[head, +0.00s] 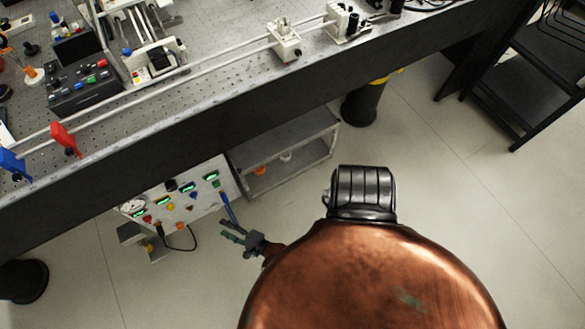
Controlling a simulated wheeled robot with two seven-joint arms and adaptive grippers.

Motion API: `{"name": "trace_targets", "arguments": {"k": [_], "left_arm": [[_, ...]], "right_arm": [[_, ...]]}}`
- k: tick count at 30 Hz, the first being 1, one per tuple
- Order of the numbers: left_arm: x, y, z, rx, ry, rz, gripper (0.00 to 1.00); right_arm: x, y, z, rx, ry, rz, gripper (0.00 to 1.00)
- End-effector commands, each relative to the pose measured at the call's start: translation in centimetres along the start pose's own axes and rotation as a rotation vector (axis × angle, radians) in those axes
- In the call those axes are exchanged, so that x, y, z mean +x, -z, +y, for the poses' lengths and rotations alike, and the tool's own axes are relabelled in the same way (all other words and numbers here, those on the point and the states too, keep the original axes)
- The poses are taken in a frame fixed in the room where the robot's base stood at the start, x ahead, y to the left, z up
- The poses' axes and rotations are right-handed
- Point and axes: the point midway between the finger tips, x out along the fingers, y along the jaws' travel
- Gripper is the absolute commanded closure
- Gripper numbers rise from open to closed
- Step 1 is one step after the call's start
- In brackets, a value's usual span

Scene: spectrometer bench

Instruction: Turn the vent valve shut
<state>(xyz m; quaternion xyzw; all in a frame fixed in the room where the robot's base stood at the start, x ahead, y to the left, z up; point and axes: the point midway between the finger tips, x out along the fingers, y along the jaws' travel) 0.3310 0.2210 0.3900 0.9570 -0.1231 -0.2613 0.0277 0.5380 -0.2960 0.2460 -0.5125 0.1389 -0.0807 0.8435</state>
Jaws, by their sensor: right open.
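No part in view is clearly marked as the vent valve. A blue handle (228,206) sticks out at the right edge of the white control panel (208,205) below the bench; it may be the valve's lever, but I cannot tell. My right gripper (233,235) is open and appears empty. It shows just below the blue handle in the picture, close to it; I cannot tell whether they touch. Much of the right arm is hidden behind a large copper-coloured round shape. My left gripper is not in view.
The perforated bench (195,100) runs above the panel, its dark front edge overhanging. A red lever piece (66,138) and a blue one (12,164) stand on it. A grey shelf (285,150) is right of the panel.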

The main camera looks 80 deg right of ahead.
Motion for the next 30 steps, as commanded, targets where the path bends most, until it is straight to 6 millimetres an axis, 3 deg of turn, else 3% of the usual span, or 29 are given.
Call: {"name": "trace_targets", "arguments": {"k": [1, 12, 30], "left_arm": [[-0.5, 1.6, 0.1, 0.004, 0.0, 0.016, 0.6], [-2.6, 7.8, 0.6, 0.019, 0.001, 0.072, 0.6], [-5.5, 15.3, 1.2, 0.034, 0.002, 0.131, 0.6]], "right_arm": [[-0.6, -0.2, -0.8, -0.055, -0.023, -0.012, 0.58], [-6.1, 1.0, 0.3, -0.511, -0.248, -0.124, 0.58], [-16.6, 5.3, 2.0, -1.08, -0.559, -0.336, 0.58]]}}
